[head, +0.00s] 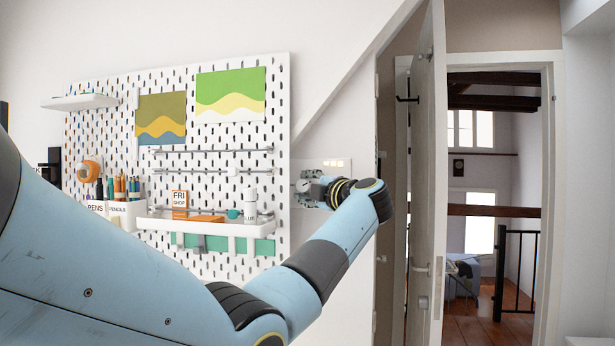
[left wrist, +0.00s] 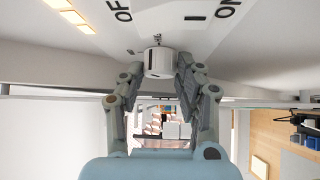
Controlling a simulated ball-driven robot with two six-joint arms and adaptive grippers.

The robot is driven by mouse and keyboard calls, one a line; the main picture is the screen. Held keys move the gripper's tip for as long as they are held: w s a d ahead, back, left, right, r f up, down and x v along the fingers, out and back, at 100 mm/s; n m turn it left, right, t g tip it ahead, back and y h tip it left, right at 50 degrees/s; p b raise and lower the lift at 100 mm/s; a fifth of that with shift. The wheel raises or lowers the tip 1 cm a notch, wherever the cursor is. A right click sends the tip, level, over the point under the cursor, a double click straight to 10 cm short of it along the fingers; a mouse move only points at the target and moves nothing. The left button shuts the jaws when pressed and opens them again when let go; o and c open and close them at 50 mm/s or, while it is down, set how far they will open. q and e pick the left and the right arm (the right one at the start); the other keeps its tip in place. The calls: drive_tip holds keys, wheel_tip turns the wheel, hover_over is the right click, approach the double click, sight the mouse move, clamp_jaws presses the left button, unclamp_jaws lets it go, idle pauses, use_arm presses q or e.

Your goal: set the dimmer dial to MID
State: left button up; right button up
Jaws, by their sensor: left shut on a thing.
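The dimmer dial (left wrist: 158,62) is a small white-grey cylinder with a dark line on its side, standing out from a pale wall plate (left wrist: 185,38). The plate carries OFF and ON lettering at the top of the left wrist view; no MID label is readable. My left gripper (left wrist: 160,73) is shut on the dial, one finger on each side. In the head view, my left gripper (head: 309,188) is against the wall plate (head: 340,163), right of the pegboard, and hides the dial. My right gripper is out of view.
A white pegboard (head: 222,160) with a tray (head: 206,226), pen holders and pictures hangs left of the plate. An open door (head: 428,150) and doorway are to the right. Lit amber squares (left wrist: 70,16) show on the plate.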

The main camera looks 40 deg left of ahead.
use_arm(q)
drive_tip(key=n+h+p, duration=0.2)
drive_tip(key=shift+r+n+g+h+p, duration=0.3)
drive_tip(key=shift+r+p, duration=0.1)
drive_tip(key=n+h, duration=0.1)
drive_tip(key=n+h+p, duration=0.1)
drive_tip(key=shift+a+r+h, duration=0.15)
drive_tip(key=shift+h, duration=0.25)
drive_tip(key=shift+s+n+h, duration=0.1)
drive_tip(key=shift+n+h, duration=0.5)
drive_tip(key=shift+h, duration=0.2)
drive_tip(key=shift+a+n+t+h, duration=0.15)
drive_tip(key=shift+n+t+h, duration=0.35)
drive_tip(key=shift+h, duration=0.4)
drive_tip(key=shift+s+r, duration=0.1)
drive_tip(key=o, duration=0.9)
drive_tip(key=shift+r, duration=0.1)
